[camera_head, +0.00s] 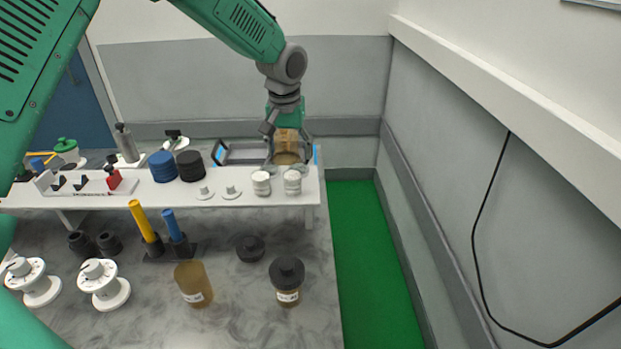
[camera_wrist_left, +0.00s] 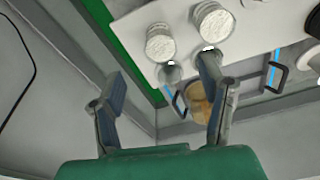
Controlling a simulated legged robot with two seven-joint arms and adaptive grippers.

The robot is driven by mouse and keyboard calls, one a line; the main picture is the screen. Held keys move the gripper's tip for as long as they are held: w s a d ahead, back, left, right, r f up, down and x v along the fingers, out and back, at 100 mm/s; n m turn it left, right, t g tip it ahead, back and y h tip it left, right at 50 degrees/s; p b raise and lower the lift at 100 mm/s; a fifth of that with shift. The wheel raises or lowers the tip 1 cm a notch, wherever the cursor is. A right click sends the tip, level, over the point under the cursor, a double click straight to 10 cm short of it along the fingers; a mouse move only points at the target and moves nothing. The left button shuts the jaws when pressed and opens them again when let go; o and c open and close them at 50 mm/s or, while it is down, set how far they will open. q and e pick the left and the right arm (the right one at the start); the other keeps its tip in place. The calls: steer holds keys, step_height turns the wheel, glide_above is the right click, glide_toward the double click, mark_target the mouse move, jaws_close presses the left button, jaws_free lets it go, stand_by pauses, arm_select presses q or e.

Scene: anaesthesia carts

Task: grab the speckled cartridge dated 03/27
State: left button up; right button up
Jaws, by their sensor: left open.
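Two short white speckled cylinders stand side by side near the right end of the white raised shelf: a left one (camera_head: 261,183) and a right one (camera_head: 292,182). They also show in the left wrist view, one (camera_wrist_left: 160,42) left of the other (camera_wrist_left: 213,20). No date is readable on either. My left gripper (camera_head: 287,150) is over the far side of the shelf's right end, behind the cylinders. In the wrist view its fingers (camera_wrist_left: 160,85) are spread and hold nothing. An amber container (camera_head: 287,157) shows between and behind the fingers. My right gripper is not visible.
The white shelf (camera_head: 230,201) also holds blue discs (camera_head: 163,167) and black discs (camera_head: 190,166). On the grey marbled top below stand an amber jar (camera_head: 193,284), a black-capped jar (camera_head: 287,281) and white spools (camera_head: 103,285). A wall is to the right.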

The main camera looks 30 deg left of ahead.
mark_target(290, 173)
arm_select(q)
steer(key=f, duration=0.2)
steer(key=w+f, duration=0.1)
steer(key=f, duration=0.1)
steer(key=a+f, duration=0.1)
steer(key=f, duration=0.1)
steer(key=shift+w+a+f, duration=0.1)
steer(key=shift+w+f, duration=0.15)
steer(key=shift+f, duration=0.1)
steer(key=shift+s+f+p, duration=0.15)
steer(key=shift+f+p, duration=0.2)
steer(key=shift+p, duration=0.05)
steer(key=f, duration=0.1)
steer(key=d+f+p, duration=0.1)
steer(key=f, duration=0.1)
steer(key=shift+f, duration=0.2)
steer(key=shift+w+f, duration=0.3)
steer(key=shift+f, duration=0.2)
steer(key=shift+s+a, duration=0.1)
steer(key=shift+a, duration=0.15)
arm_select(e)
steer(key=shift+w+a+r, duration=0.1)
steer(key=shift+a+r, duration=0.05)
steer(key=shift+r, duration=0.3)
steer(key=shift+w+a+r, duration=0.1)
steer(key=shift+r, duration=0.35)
arm_select(q)
steer(key=shift+a, duration=0.1)
steer(key=c, duration=1.3)
